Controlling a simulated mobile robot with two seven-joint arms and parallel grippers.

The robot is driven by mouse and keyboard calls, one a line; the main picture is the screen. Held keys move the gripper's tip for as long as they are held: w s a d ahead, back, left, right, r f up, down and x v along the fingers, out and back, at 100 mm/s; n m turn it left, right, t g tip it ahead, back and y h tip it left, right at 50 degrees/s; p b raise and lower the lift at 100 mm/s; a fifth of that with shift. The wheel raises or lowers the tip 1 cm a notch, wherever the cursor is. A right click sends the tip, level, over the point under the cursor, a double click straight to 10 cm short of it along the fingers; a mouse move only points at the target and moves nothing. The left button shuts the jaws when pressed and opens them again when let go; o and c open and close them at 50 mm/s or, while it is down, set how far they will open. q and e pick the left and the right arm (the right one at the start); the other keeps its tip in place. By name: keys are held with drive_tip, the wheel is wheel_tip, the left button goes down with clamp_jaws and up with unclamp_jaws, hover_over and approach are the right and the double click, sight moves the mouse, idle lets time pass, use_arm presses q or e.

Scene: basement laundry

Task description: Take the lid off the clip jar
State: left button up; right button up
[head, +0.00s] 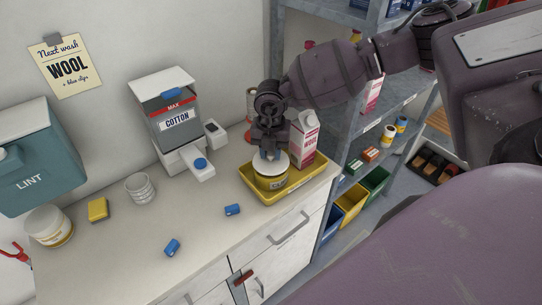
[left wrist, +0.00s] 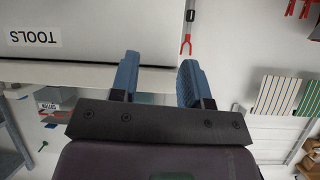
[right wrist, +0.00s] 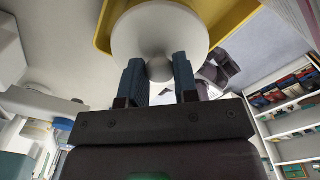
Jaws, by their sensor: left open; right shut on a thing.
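The clip jar (head: 272,183), with a yellow label, stands in a yellow tray (head: 248,184) on the counter. Its white lid (head: 261,168) is on top or just above it; I cannot tell if there is a gap. My right gripper (head: 270,153) reaches down from above and is shut on the lid's knob. In the right wrist view the round lid (right wrist: 135,35) fills the top, and its knob (right wrist: 160,70) sits between the fingertips of the right gripper (right wrist: 159,72). My left gripper (left wrist: 157,72) is open and empty in the left wrist view, away from the jar.
A pink-and-white carton (head: 304,137) stands in the tray close beside my right gripper. A cotton dispenser (head: 178,118), a glass (head: 140,189), a yellow block (head: 98,209) and blue clips (head: 172,247) are on the counter. The front middle counter is mostly clear. Shelves (head: 385,117) stand right.

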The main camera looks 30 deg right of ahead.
sight(271, 153)
wheel_tip(271, 153, up, 18)
drive_tip(key=b, duration=0.1)
drive_tip(key=shift+r, duration=0.2)
